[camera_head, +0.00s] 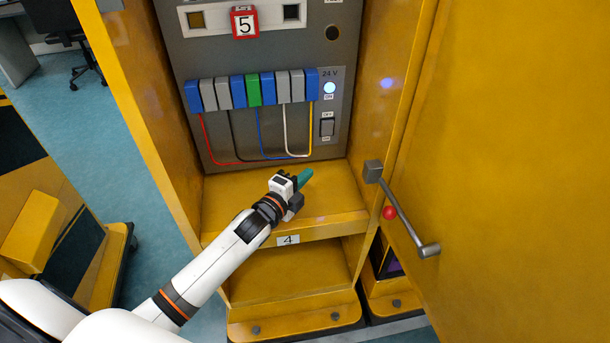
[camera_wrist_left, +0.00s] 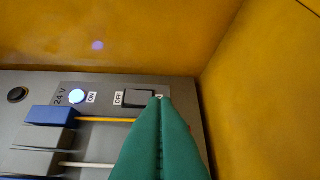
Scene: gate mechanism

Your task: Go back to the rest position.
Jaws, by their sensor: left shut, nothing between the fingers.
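My left gripper (camera_head: 305,178) reaches into the yellow cabinet from the left, above the shelf marked 4. Its green fingers are shut with nothing between them. In the left wrist view the closed green fingers (camera_wrist_left: 160,135) point at the grey panel and cover part of the area beside the switch. The dark rocker switch (camera_head: 327,127) sits on the panel under the lit 24 V lamp (camera_head: 330,88). The switch also shows in the left wrist view (camera_wrist_left: 138,98), near the fingertips; I cannot tell whether they touch it. My right gripper is not in view.
The cabinet shelf (camera_head: 235,200) lies below my gripper. A row of blue, grey and green terminal blocks (camera_head: 253,90) with coloured wires is on the panel. The yellow door (camera_head: 510,170) stands at the right, beside a grey lever handle (camera_head: 402,210). Blue floor (camera_head: 90,130) is open at left.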

